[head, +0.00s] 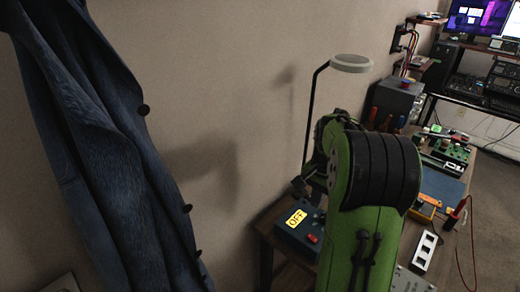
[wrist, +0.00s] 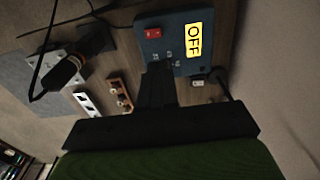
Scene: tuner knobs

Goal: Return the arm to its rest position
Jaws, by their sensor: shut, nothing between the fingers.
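My gripper (wrist: 160,72) shows in the wrist view with its black fingers together and nothing between them. Its tips overlap the lower edge of a blue box with a yellow OFF label (wrist: 194,40) and a red switch (wrist: 125,33); I cannot tell whether they touch it. In the head view my green arm (head: 372,190) with black bands fills the centre right and hides part of the bench. The blue box (head: 300,228) sits on the bench just left of the arm.
A blue coat (head: 100,130) hangs on the wall at left. A lamp (head: 351,63) stands behind the arm. The bench at right holds a grey box (head: 397,100), a white socket strip (head: 425,252) and cables. A desk with monitors (head: 478,17) is far right.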

